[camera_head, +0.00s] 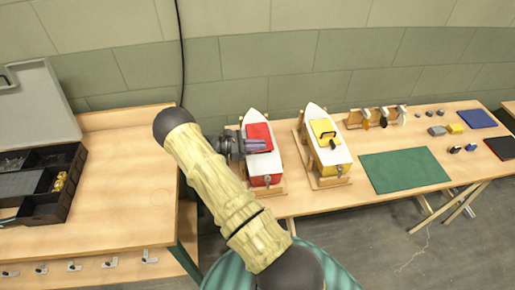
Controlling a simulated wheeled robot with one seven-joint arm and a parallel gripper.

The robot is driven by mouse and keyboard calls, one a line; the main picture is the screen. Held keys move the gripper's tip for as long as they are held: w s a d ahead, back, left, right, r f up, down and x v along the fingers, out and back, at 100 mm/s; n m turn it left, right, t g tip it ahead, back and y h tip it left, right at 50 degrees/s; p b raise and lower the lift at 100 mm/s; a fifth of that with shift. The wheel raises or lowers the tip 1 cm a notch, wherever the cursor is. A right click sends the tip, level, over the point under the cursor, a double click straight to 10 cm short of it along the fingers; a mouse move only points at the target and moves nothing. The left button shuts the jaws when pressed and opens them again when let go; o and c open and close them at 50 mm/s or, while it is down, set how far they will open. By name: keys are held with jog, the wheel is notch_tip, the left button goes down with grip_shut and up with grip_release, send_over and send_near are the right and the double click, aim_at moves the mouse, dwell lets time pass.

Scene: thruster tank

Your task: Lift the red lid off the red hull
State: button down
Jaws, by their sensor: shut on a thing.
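The red hull (267,182) stands in a wooden cradle on the long table, with its white pointed deck toward the wall. The red lid (258,131) is on the deck of this hull. My gripper (251,147) reaches in from the left and its fingers are over the lid's near half, shut on it. The fingers hide the part they hold. I cannot tell whether the lid rests on the deck or is slightly raised.
A yellow hull (331,172) with a yellow lid (322,129) stands close on the right. Further right are a green mat (404,170), a wooden rack (376,116), small parts, a blue mat (477,118). A left bench (120,212) holds a black tray (42,208).

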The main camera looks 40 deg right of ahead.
notch_tip(320, 180, up, 8)
jog(key=shift+f+b, duration=0.1)
jog(key=shift+b, duration=0.75)
